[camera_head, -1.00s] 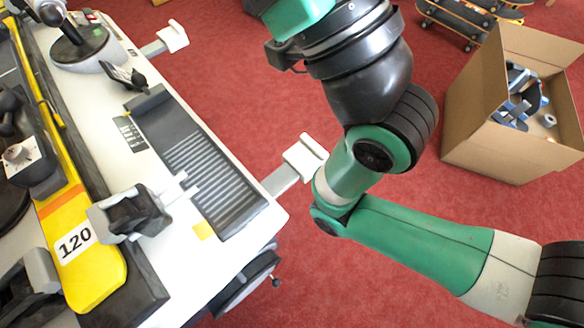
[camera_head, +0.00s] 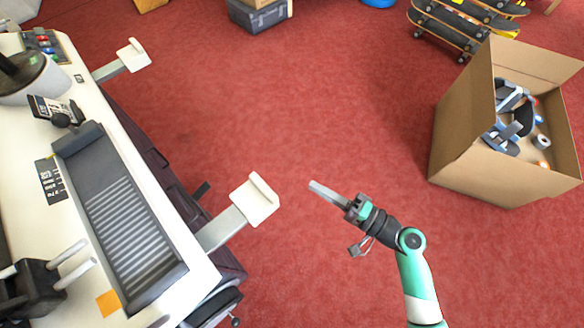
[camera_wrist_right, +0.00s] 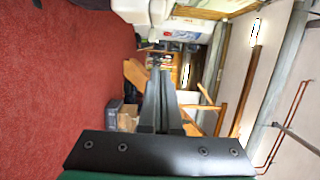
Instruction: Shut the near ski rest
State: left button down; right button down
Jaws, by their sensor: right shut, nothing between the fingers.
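The near ski rest (camera_head: 255,200) is a white padded cradle with an upright lip on a flat grey arm (camera_head: 220,228). It sticks out from the right edge of the white bench (camera_head: 205,285) over the red floor. The far ski rest (camera_head: 133,55) also sticks out, further back on the same edge. My right gripper (camera_head: 313,186) is shut and empty. Its fingers point towards the near rest and appear a short gap to its right, not touching it. The closed fingers also show in the right wrist view (camera_wrist_right: 160,75). My left gripper is not in view.
A ribbed dark pad (camera_head: 125,235) and a black clamp with two pale rods (camera_head: 32,287) are on the bench. An open cardboard box (camera_head: 465,135) stands on the right. Skateboards (camera_head: 450,30) are behind it.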

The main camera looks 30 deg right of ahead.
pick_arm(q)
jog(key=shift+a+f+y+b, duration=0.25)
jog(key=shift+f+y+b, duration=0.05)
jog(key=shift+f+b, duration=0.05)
pick_arm(e)
jog(key=w+a, duration=0.7)
jog(key=w, duration=0.2)
jog(key=shift+a, duration=0.35)
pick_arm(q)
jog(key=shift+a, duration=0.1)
pick_arm(e)
jog(key=shift+a, duration=0.1)
